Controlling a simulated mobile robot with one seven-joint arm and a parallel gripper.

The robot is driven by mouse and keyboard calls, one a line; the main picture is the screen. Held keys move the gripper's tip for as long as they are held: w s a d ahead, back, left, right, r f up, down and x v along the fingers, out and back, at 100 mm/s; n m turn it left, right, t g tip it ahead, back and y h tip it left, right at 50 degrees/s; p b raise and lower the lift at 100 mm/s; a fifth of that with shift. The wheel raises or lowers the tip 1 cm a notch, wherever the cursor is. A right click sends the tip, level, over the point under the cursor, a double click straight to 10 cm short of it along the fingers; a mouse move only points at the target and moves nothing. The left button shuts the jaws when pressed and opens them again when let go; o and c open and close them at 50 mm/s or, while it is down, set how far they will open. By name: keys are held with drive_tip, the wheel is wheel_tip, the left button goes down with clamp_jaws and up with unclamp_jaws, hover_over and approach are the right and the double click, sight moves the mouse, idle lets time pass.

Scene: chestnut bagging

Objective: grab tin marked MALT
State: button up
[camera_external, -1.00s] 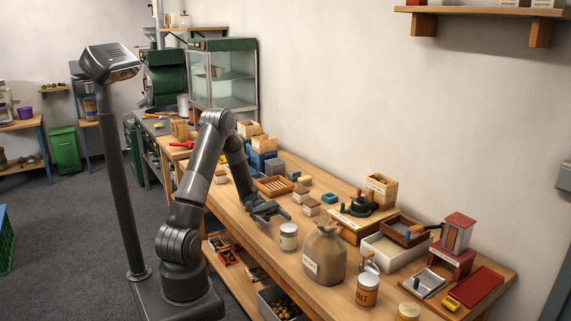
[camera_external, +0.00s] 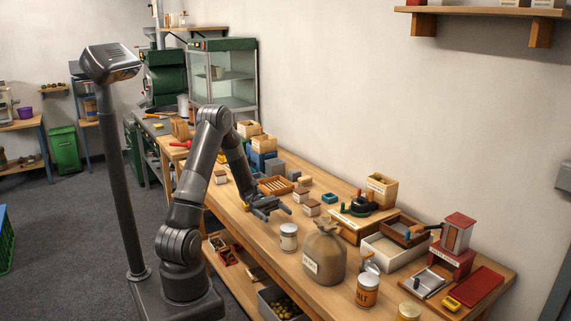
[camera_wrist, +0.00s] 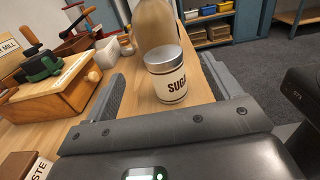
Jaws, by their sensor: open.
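An orange tin (camera_external: 367,292) with a pale lid stands upright near the front edge of the bench, to the right of the sack. Its label reads something like "ALT"; the first letter is unclear. A white tin (camera_external: 288,237) with a grey lid stands nearer my gripper. My gripper (camera_external: 270,206) is open and empty over the bench, up and left of the white tin. In the wrist view the fingers of my gripper (camera_wrist: 162,70) appear either side of the white tin, apart from it.
A tied brown sack (camera_external: 325,258) stands between the white tin and the orange tin. A wooden mill box (camera_external: 357,226), a white tray (camera_external: 387,251) and a red-topped device (camera_external: 456,240) lie behind. Small labelled boxes (camera_external: 311,207) sit beside my gripper.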

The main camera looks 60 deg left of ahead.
wheel_tip(320, 180, up, 24)
drive_tip(key=m+t+y, duration=0.4)
drive_tip(key=m+y, duration=1.2)
drive_tip(key=m, duration=0.8)
hover_over(364, 279)
drive_tip(key=s+a, duration=0.1)
drive_tip(key=s, duration=0.1)
wheel_tip(364, 279, down, 18)
drive_tip(key=f, duration=0.1)
drive_tip(key=x, duration=0.4)
drive_tip(key=shift+s, duration=0.1)
drive_tip(key=shift+x, duration=3.35)
drive_tip(key=shift+d+r, duration=0.1)
drive_tip(key=shift+d, duration=0.05)
